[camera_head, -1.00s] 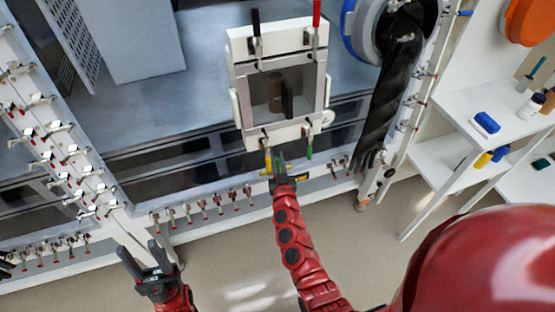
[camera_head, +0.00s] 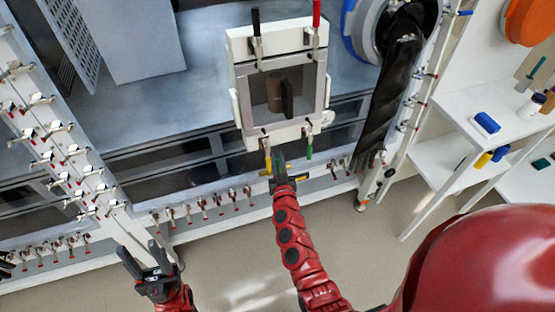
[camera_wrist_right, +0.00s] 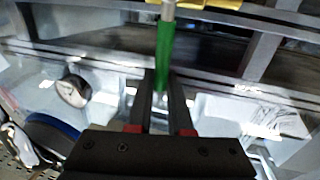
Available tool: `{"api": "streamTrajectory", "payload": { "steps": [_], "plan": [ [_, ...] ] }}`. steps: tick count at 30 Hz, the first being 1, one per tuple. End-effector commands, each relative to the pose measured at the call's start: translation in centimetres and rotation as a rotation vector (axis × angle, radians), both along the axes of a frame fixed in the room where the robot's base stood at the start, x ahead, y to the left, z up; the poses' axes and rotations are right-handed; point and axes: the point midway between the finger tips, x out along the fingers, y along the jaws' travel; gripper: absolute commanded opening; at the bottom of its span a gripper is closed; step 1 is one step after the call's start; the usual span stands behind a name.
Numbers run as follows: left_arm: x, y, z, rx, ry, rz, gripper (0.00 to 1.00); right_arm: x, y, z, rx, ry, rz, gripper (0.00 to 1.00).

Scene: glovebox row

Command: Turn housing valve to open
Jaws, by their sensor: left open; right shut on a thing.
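A white square housing (camera_head: 230,95) with a grey-framed window stands on the front of the glovebox row. A yellow handle (camera_head: 267,160) and a green handle (camera_head: 309,152) hang at its lower edge. My right gripper (camera_head: 277,168) is just below the housing, close beside the yellow handle in the head view. In the right wrist view a green handle (camera_wrist_right: 164,55) with a metal stem runs down between my right fingers (camera_wrist_right: 163,95), which are shut on it. The fingers hide its lower end. My left gripper (camera_head: 143,260) is open and empty at the lower left.
Black and red handles (camera_head: 316,25) stand at the housing's top. A black glove (camera_head: 392,95) hangs to its right. Rows of small valves (camera_head: 203,203) line the rail and left post. A white shelf (camera_head: 452,160) with bottles stands at right. The floor (camera_head: 225,255) in front is clear.

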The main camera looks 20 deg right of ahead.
Motion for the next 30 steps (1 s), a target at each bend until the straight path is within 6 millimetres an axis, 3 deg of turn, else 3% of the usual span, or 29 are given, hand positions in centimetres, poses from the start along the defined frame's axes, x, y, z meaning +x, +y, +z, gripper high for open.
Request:
{"api": "streamTrajectory", "payload": {
  "steps": [11, 30],
  "plan": [
    [0.0, 0.0, 0.3, 0.000, 0.000, 0.000, 0.50, 0.0, 1.0, -0.1, -0.104, -0.001, 0.013, 0.00],
    [0.0, 0.0, 1.7, 0.000, 0.000, 0.000, 0.50, -0.4, 5.5, -2.0, -0.673, -0.021, 0.082, 0.00]
  ]
}}
